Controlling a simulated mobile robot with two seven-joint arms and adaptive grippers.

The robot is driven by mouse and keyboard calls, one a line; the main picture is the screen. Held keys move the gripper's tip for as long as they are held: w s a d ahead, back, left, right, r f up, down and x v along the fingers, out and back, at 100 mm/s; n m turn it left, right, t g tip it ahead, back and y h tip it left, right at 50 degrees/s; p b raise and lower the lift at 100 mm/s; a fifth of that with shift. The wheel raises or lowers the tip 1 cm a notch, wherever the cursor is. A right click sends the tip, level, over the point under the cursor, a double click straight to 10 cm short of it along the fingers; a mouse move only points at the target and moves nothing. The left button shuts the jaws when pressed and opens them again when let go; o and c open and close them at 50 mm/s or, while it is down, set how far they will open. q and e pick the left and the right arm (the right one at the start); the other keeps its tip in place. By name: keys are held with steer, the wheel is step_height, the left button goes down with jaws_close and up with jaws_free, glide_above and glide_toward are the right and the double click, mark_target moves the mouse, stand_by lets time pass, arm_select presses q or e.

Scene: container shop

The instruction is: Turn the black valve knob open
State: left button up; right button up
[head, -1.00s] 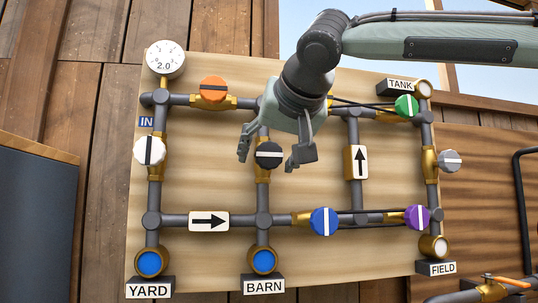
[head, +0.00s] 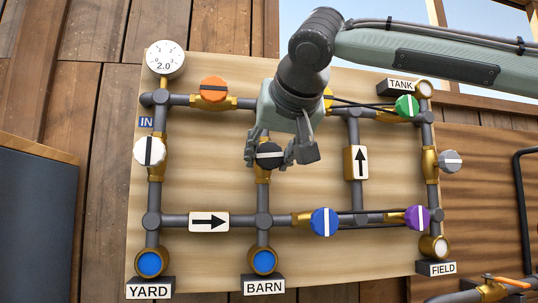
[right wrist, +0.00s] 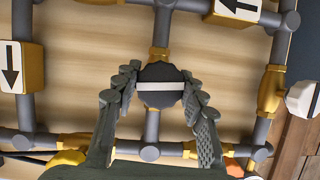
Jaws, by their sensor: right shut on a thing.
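The black valve knob (head: 269,152) sits on a vertical pipe of the board, above the BARN outlet. Its white bar lies crosswise to the pipe, as the right wrist view shows on the knob (right wrist: 160,86). My right gripper (head: 270,161) comes down from above and is shut on the knob, with one finger on each side. In the right wrist view the gripper (right wrist: 160,76) has its jointed fingers at the knob's left and right edges. Part of the knob's top is hidden by my gripper in the head view. My left gripper is out of view.
Near the black knob are the orange knob (head: 214,89), white knob (head: 149,151) and blue knob (head: 323,222). A yellow knob is mostly hidden behind my right gripper. The gauge (head: 165,60) reads 2.0. The BARN outlet (head: 263,261) shows blue.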

steer(key=shift+a+n+h+p, duration=0.1)
steer(key=shift+n+h+p, duration=0.4)
steer(key=shift+n, duration=0.3)
steer(key=shift+n+t+h+p, duration=0.3)
steer(key=shift+n+h+p, duration=0.25)
steer(key=shift+n, duration=0.35)
steer(key=shift+n+h, duration=0.45)
steer(key=shift+n, duration=0.15)
steer(key=shift+n+t+h, duration=0.3)
steer(key=shift+n+h, duration=0.1)
steer(key=shift+n, duration=0.2)
steer(key=shift+f+n+t+h, duration=0.1)
steer(key=shift+n+t+h, duration=0.25)
steer(key=shift+n, duration=0.35)
steer(key=shift+n+t+h, duration=0.25)
steer(key=shift+n+h, duration=0.2)
steer(key=shift+n, duration=0.55)
steer(key=shift+n+t+b, duration=0.35)
steer(key=shift+n+t, duration=0.05)
steer(key=shift+n, duration=0.4)
steer(key=shift+n+h, duration=0.4)
steer(key=shift+n, duration=0.1)
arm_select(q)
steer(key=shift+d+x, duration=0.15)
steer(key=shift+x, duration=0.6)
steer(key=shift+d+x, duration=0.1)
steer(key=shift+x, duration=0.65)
arm_select(e)
steer(key=shift+n, duration=0.3)
